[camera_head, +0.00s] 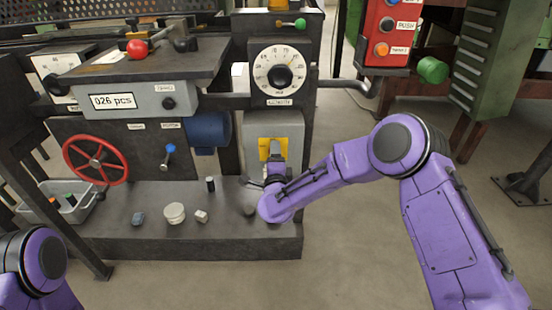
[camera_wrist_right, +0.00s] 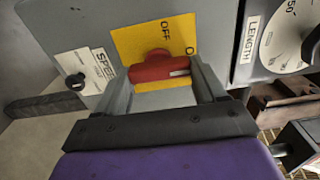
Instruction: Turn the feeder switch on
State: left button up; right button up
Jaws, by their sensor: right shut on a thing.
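The feeder switch is a red knob (camera_wrist_right: 160,68) on a yellow plate (camera_wrist_right: 150,40) in the right wrist view. The plate reads "OFF" and has a second label starting with "O", cut off by a finger. A white mark runs along the knob's right part. My right gripper (camera_wrist_right: 165,90) is shut on the knob, with one finger on each side. In the head view the plate (camera_head: 265,148) shows on a grey box (camera_head: 290,130), and my right gripper (camera_head: 274,155) hides the knob. My left arm shows only at the lower left; its gripper is out of view.
A round dial (camera_head: 280,69) sits above the grey box. A red handwheel (camera_head: 96,160), a blue motor (camera_head: 208,132) and a counter panel (camera_head: 135,102) are to the left. Small loose parts lie on the dark ledge (camera_head: 150,235). Open floor lies in front.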

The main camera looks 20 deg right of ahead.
jog(key=shift+a+f, duration=0.1)
jog(key=o, duration=1)
jog(key=shift+o, duration=0.2)
jog(key=shift+s, duration=0.15)
jog(key=v, duration=1)
jog(key=shift+s, duration=0.15)
